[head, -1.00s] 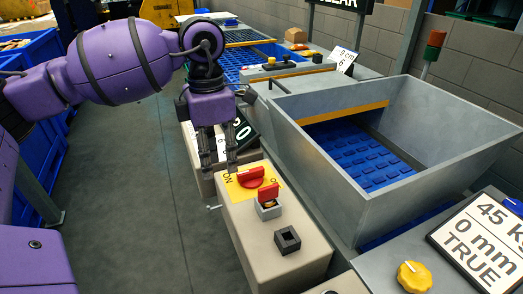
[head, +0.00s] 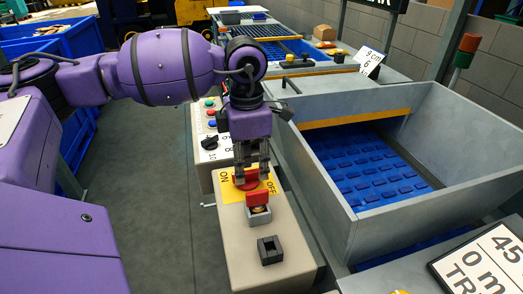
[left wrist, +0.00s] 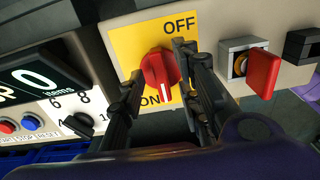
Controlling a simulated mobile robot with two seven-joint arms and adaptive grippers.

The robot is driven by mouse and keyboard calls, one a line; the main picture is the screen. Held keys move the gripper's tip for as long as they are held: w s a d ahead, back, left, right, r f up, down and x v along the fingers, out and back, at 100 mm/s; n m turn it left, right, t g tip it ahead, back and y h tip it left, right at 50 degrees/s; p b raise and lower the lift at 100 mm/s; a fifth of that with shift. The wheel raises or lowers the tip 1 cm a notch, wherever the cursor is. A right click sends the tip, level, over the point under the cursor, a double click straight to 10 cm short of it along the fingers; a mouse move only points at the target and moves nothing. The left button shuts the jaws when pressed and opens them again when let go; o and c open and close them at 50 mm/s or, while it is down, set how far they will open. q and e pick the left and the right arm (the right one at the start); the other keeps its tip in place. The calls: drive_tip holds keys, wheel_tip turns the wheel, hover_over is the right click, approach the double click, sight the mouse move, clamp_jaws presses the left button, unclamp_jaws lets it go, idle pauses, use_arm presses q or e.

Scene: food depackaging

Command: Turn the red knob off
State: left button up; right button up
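The red knob (head: 246,183) sits on a yellow ON/OFF plate (head: 229,190) on top of a beige control box (head: 245,238). My left gripper (head: 252,166) points down at the knob and partly hides it. In the left wrist view, the red knob (left wrist: 157,70) lies between the two spread fingers of my left gripper (left wrist: 158,62). One finger is on each side; I cannot tell whether either touches it. The knob's white mark is at its lower end, towards ON. My right gripper is not in view.
A red flip cover (head: 258,198) stands raised beside the knob, with a black square switch (head: 270,250) nearer me. A panel with a black dial (head: 209,143) and coloured buttons is beyond. A grey hopper (head: 340,215) rises close on the right. The floor at left is clear.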

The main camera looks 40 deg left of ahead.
use_arm(q)
drive_tip(key=shift+f, duration=0.55)
drive_tip(key=shift+c, duration=0.2)
clamp_jaws()
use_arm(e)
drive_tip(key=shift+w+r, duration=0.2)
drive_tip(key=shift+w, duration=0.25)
